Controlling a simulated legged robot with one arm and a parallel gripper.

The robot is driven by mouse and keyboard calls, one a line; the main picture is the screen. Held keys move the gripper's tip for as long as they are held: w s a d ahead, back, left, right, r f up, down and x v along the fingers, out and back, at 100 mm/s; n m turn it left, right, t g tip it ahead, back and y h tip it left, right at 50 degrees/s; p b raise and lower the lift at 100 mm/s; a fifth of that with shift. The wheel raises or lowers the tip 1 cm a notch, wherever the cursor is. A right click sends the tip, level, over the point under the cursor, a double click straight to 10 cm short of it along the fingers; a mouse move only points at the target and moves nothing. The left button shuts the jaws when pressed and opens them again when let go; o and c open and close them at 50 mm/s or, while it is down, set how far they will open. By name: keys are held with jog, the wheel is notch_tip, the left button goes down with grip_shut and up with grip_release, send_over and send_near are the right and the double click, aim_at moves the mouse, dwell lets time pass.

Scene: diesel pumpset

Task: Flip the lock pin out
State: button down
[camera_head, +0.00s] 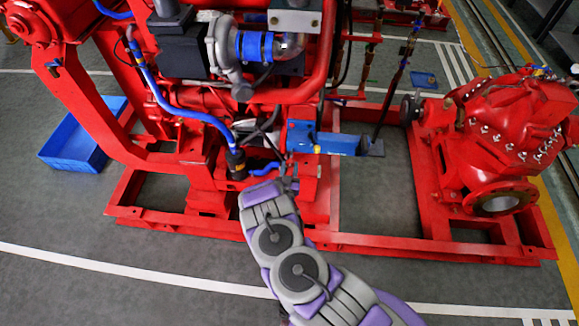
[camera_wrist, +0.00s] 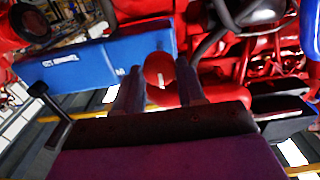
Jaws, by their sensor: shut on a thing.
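My gripper (camera_wrist: 159,83) shows in the wrist view with its two grey fingers on either side of a red rounded knob (camera_wrist: 158,68). The fingers are closed on it. The knob bears a small pale mark and may be the lock pin; I cannot tell for sure. In the head view my gripper (camera_head: 288,182) is at the pumpset's middle, just below a blue block (camera_head: 335,143). The knob is too small or hidden to make out there. The same blue block (camera_wrist: 80,66) lies left of the fingers in the wrist view.
The red base frame (camera_head: 400,248) runs below my gripper. A blue hose (camera_head: 185,117) and black fitting (camera_head: 236,163) are close on the left. A red pump (camera_head: 510,125) stands at right. A blue tray (camera_head: 75,158) lies on the left floor. The front floor is clear.

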jog(key=c, duration=0.7)
grip_release()
jog(key=shift+s+a, duration=0.1)
jog(key=shift+s, duration=0.05)
jog(key=s, duration=0.5)
jog(key=s+p, duration=0.1)
jog(key=s, duration=1.1)
jog(key=shift+s+a, duration=0.15)
jog(key=shift+a, duration=0.15)
